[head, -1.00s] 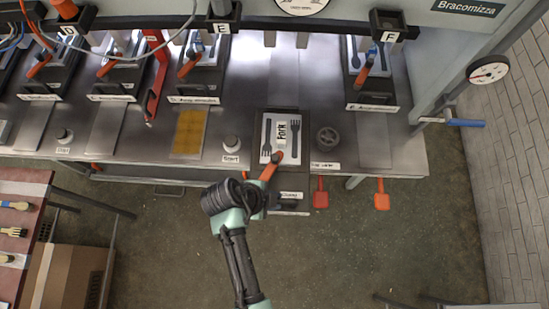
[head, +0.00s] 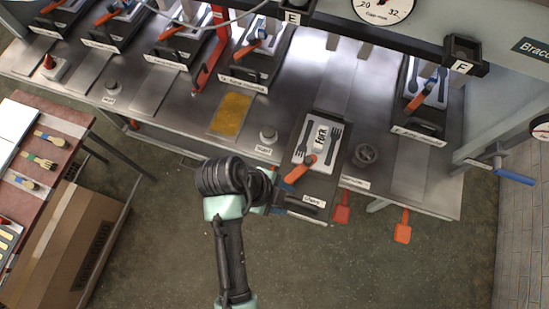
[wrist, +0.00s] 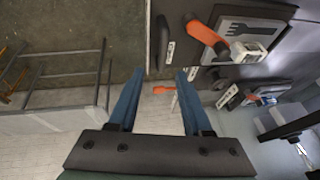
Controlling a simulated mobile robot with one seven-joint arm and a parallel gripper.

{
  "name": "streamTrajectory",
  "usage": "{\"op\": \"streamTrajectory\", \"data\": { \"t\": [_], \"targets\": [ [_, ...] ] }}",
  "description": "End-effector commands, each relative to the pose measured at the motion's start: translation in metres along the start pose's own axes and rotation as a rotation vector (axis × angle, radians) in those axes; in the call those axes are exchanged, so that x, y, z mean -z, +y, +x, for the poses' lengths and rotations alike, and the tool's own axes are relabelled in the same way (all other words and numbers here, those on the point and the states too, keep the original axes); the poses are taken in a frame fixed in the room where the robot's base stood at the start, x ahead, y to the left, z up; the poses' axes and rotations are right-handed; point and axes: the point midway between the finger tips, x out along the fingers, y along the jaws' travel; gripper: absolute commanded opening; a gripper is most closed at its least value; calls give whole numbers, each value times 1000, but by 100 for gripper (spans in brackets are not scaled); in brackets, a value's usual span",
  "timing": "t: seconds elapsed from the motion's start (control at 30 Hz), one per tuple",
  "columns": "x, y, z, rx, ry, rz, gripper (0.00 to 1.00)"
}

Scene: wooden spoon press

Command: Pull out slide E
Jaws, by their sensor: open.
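A slide with a fork plate (head: 317,140) sits forward at the bench's front edge, right of the yellow pad. It has an orange lever (head: 300,168) and a dark front handle (head: 308,199). The letter E (head: 292,17) marks the press frame behind; I cannot tell for sure which slide it names. Another slide (head: 254,52) stands farther back, to the left below that letter. My gripper (head: 278,200) is beside the forward slide's front, partly hidden by my wrist. In the wrist view my gripper (wrist: 157,82) is open and empty, with the dark handle (wrist: 163,42) just beyond the fingertips.
A round knob (head: 364,155) and a start button (head: 268,135) flank the forward slide. Red and orange paddles (head: 402,228) hang at the bench edge. The floor in front is clear.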

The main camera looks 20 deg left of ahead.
Motion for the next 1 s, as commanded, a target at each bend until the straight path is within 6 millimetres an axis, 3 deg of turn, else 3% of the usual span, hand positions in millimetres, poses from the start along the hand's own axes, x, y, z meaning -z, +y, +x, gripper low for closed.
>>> {"op": "streamTrajectory", "data": {
  "t": [0.2, 0.33, 1.0],
  "targets": [
    [-1, 0, -37, 2, -1, 0, 50],
    [0, 0, -48, 0, 1, -1, 50],
    [0, 1, -51, -2, 1, -1, 50]
  ]
}}
